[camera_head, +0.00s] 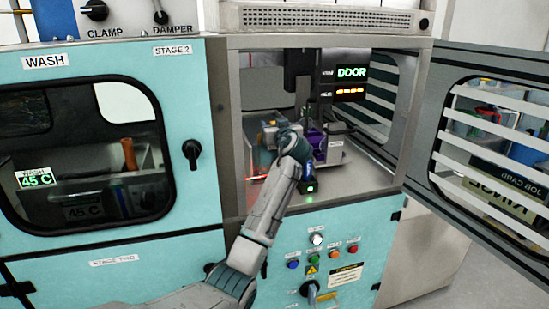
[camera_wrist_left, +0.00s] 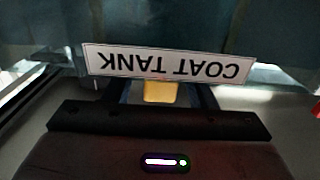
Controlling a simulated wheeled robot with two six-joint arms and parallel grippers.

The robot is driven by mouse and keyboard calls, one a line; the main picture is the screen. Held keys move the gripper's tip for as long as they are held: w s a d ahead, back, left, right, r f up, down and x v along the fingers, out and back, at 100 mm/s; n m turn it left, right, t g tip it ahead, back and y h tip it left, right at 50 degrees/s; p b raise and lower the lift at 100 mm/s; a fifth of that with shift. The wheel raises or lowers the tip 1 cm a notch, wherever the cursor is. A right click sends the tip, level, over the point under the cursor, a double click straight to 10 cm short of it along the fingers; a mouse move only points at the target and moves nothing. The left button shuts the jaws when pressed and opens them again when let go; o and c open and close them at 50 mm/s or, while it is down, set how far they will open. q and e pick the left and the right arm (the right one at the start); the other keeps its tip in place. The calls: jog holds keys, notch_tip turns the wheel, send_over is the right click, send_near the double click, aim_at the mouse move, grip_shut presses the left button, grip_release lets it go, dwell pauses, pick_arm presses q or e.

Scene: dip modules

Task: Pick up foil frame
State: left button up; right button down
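My left arm reaches into the open chamber (camera_head: 375,178), and my left gripper (camera_head: 308,172) is at its far end, low in the chamber. Its fingertips are not clear in the head view. In the left wrist view, a white label (camera_wrist_left: 165,64) reading COAT TANK, upside down, is close ahead. A small yellow-gold piece (camera_wrist_left: 158,92) shows just under the label, above a dark bar; I cannot tell whether it is held. I cannot pick out the foil frame for certain in either view. My right gripper is not in view.
The chamber's slatted door (camera_head: 490,150) stands open on the right. A purple part (camera_head: 317,142) and a labelled block are close beside my wrist. A dark column hangs from above. The wash door (camera_head: 85,225) on the left is shut. Buttons (camera_head: 335,254) line the front below.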

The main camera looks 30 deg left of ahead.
pick_arm(q)
grip_shut()
jog(key=shift+r, duration=0.1)
